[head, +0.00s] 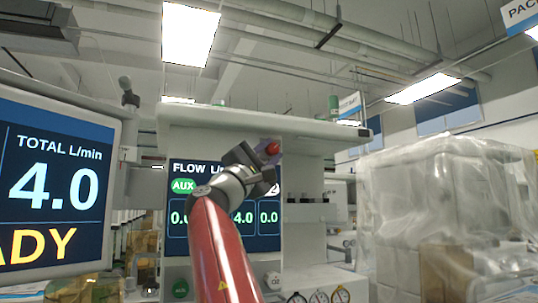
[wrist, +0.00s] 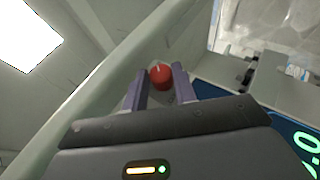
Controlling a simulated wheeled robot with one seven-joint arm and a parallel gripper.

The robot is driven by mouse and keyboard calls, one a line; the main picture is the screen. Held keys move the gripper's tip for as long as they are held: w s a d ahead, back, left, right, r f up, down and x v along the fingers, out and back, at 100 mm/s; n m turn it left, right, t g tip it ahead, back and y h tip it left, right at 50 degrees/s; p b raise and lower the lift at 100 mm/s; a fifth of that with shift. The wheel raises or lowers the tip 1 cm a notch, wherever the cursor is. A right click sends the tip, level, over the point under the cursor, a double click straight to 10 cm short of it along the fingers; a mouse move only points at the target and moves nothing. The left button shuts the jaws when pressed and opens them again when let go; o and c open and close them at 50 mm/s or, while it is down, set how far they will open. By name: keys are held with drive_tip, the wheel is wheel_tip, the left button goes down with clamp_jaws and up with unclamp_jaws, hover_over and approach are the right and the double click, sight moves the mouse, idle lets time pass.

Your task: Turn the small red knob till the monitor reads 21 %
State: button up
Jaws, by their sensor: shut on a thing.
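The small red knob (head: 272,148) is on the upper part of the anaesthesia machine, above the flow display. In the wrist view the red knob (wrist: 160,76) sits between the two purple-grey fingertips, with a pale mark on its face. My gripper (wrist: 160,72) is shut on it. In the head view my gripper (head: 264,157) is tilted, reaching up to the knob. The monitor (head: 60,190) at left is cut off by the frame edge; it shows "TOTAL L/min 4.0" and yellow letters "ADY". No % reading is visible.
The flow display (head: 180,240) behind my arm is partly covered; 4.0 and 0.0 show on it. Several round gauges (head: 318,297) and a knob (head: 273,281) sit below. Plastic-wrapped boxes (head: 440,215) stand at right. A pale panel edge (wrist: 100,85) runs close beside the fingers.

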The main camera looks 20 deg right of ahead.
drive_tip(key=shift+m+g, duration=0.3)
drive_tip(key=shift+g, duration=0.1)
drive_tip(key=o, duration=1)
drive_tip(key=shift+a, duration=0.15)
drive_tip(key=b+v, duration=0.5)
drive_tip(key=v, duration=0.2)
drive_tip(key=shift+s+a, duration=0.2)
drive_tip(key=shift+a, duration=0.1)
drive_tip(key=shift+f, duration=0.1)
